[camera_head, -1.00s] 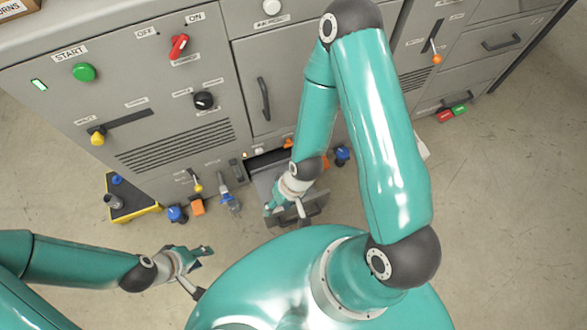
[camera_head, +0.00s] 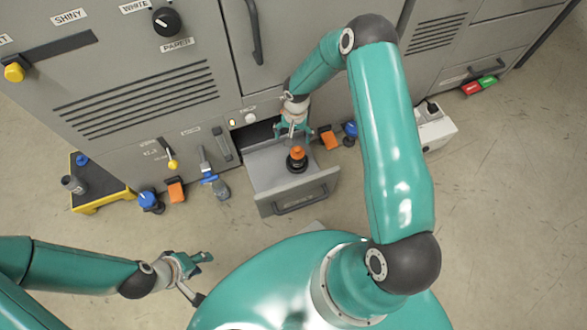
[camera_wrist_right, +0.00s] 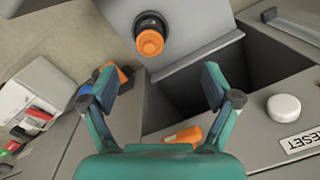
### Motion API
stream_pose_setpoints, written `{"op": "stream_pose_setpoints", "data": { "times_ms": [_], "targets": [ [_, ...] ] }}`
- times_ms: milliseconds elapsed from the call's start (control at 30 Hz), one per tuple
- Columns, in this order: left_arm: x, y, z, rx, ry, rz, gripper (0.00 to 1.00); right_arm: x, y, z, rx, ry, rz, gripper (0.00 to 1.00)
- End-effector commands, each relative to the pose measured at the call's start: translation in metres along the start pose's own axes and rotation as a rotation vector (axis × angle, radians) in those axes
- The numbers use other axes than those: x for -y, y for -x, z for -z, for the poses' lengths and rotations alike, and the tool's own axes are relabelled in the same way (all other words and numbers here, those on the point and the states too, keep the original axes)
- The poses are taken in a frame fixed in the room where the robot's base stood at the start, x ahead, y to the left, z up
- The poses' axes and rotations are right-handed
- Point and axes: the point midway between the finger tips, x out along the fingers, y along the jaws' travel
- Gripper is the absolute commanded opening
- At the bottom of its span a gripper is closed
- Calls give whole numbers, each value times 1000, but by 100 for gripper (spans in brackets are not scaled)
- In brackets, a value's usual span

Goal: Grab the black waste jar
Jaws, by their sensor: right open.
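The black waste jar (camera_head: 297,163) with an orange cap stands in the pulled-out drawer (camera_head: 262,183) in the head view. In the right wrist view the jar (camera_wrist_right: 150,32) is at the top, beyond my fingertips. My right gripper (camera_head: 293,128) is at the back of the drawer, close to the cabinet front and a little behind the jar. In the wrist view its fingers (camera_wrist_right: 150,88) are spread with nothing between them. My left gripper (camera_head: 199,276) is out over the floor at the lower left, apart from the drawer, with its fingers spread and nothing visible between them.
Several bottles with blue or orange parts, such as a blue-capped one (camera_head: 149,201), stand along the cabinet's foot. A black and yellow platform (camera_head: 103,201) is at the left. A white box (camera_head: 436,131) stands at the right. The drawer handle (camera_head: 300,198) faces the open floor.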

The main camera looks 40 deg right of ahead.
Motion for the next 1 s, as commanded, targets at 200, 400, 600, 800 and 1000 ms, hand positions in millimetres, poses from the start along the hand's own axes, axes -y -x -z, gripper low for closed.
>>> {"op": "stream_pose_setpoints", "data": {
  "times_ms": [200,400,600,800,1000],
  "targets": [
    [8,-23,0,-1,0,0,40,-12,-22,27,-41,-66,-46,88],
    [11,-31,0,-1,0,0,40,-14,-54,28,-40,-68,-48,88],
    [16,-43,0,-1,0,0,40,-15,-98,30,-40,-68,-47,88],
    [18,-51,0,-1,0,0,40,-16,-126,32,-42,-67,-46,88],
    [19,-53,0,0,0,0,40,-17,-135,32,-41,-66,-46,88]
  ]
}}
